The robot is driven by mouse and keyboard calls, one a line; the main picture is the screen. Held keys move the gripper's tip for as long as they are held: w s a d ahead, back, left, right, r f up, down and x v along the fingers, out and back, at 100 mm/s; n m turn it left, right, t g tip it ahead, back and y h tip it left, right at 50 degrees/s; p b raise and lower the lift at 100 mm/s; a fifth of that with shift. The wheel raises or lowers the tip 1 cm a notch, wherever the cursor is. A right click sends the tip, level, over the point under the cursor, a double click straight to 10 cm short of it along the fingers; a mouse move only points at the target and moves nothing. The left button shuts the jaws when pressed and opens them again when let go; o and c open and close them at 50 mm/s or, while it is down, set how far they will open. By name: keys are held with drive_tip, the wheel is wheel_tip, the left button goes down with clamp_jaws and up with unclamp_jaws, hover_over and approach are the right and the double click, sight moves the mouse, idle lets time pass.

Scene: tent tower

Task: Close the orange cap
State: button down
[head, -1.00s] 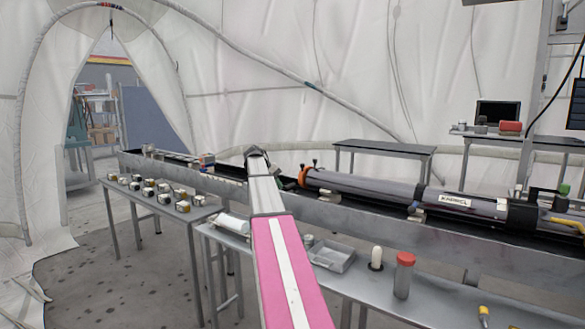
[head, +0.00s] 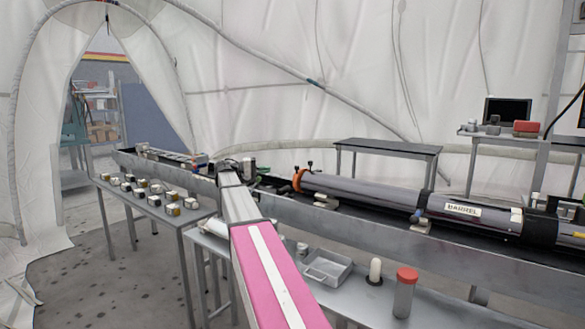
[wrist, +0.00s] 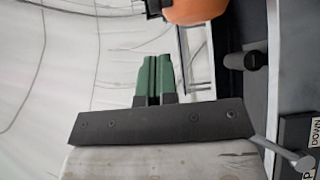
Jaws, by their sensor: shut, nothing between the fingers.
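The orange cap (head: 298,180) is at the left end of the long grey barrel (head: 365,190). It looks swung out from the end, but it is too small to tell its exact angle. In the wrist view part of the orange cap (wrist: 187,10) shows at the top edge, beyond and slightly right of the fingertips. My gripper (wrist: 153,72) has green fingers pressed together, empty and apart from the cap. In the head view my arm reaches toward the left of the cap, and the fingers are hardly visible there.
The barrel lies in a long grey trough (head: 400,245). Small dark knobs stand close to the cap. A front bench carries a metal tray (head: 327,268), a white peg (head: 375,270) and a red-lidded jar (head: 405,290). A left table (head: 150,205) holds several small blocks.

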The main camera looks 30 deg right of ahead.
drive_tip(key=x, duration=1)
drive_tip(key=shift+r, duration=0.25)
drive_tip(key=shift+s+n+t+h, duration=0.3)
drive_tip(key=shift+s+n+t, duration=0.3)
drive_tip(key=shift+s, duration=0.55)
drive_tip(key=shift+a, duration=0.15)
